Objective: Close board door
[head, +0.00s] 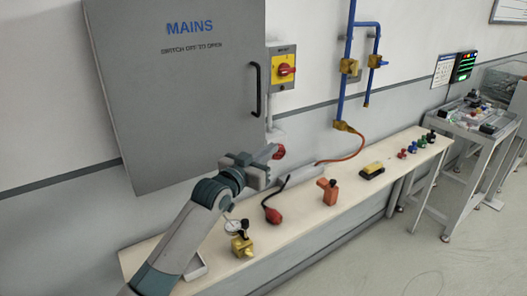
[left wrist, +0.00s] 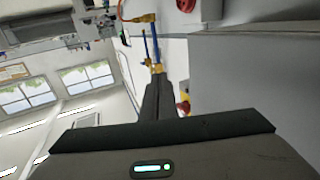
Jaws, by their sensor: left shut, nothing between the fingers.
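The grey board door (head: 180,95), marked MAINS, fills the upper left of the head view. Its black bar handle (head: 256,90) is near its right edge. I cannot tell whether the door is fully shut or slightly ajar. My left gripper (head: 274,158) is shut and empty, below the handle by the door's lower right corner, overlapping that corner in the picture. In the left wrist view its dark fingers (left wrist: 164,95) are together, and a grey flat surface (left wrist: 260,75), likely the door, lies to their right. My right gripper is not in view.
A yellow switch box (head: 283,70) with a red knob is on the wall right of the door. Blue pipes (head: 343,80) run down further right. A narrow bench (head: 330,220) below holds an orange block (head: 329,192), a brass gauge fitting (head: 241,245) and other small parts.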

